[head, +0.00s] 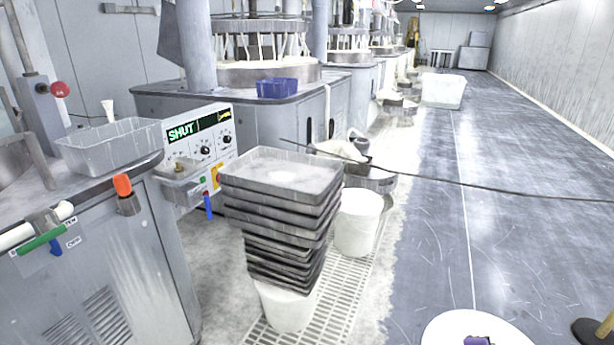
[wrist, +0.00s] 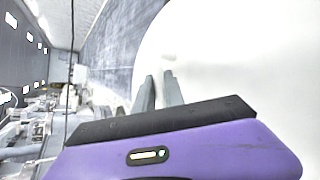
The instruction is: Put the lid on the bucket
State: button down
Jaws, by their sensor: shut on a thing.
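The lid (head: 450,328) is a white disc at the bottom edge of the head view, partly cut off. My gripper, with a purple body, shows over it there and in the wrist view, where its grey fingers (wrist: 158,92) are shut on the lid (wrist: 240,60). The lid fills the right of the wrist view; the exact grip point is hard to see. A white bucket (head: 357,228) stands on the floor right of a tray stack, ahead and left of the lid, apart from it. Another white bucket (head: 288,310) is under the stack, its top hidden.
Several dark trays (head: 283,172) are piled high beside the free bucket. A thin dark cable (head: 440,179) crosses the aisle above the floor. A floor grating (head: 340,290) runs beneath the buckets. A white tub (head: 443,91) stands farther back. The grey aisle on the right is mostly clear.

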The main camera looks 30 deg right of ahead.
jog(key=shift+w+n, duration=0.25)
jog(key=shift+n, duration=0.05)
jog(key=w+a+n+t, duration=0.1)
jog(key=w+a+r+n+t+y+p, duration=0.1)
jog(key=w, duration=0.1)
jog(key=w+a+n+t, duration=0.1)
jog(key=a, duration=0.1)
jog(key=shift+w+r+t, duration=0.2)
jog(key=shift+r+t, duration=0.15)
jog(key=shift+t, duration=0.05)
jog(key=w+a+r+n+t+y+p, duration=0.1)
jog(key=a+r+n+t+y+p, duration=0.1)
jog(key=a, duration=1)
jog(key=w+a+r+n+t+y+p, duration=0.2)
jog(key=a+r+n+y+p, duration=0.2)
jog(key=a, duration=0.8)
jog(key=w+a+r+n+t+y+p, duration=0.1)
jog(key=a+r+n+y+p, duration=0.2)
jog(key=a, duration=0.9)
jog(key=n+y+p, duration=0.1)
jog(key=n, duration=0.2)
jog(key=shift+w+t+y+p, duration=0.25)
jog(key=shift+t+y+p, duration=0.05)
jog(key=shift+t+p, duration=0.1)
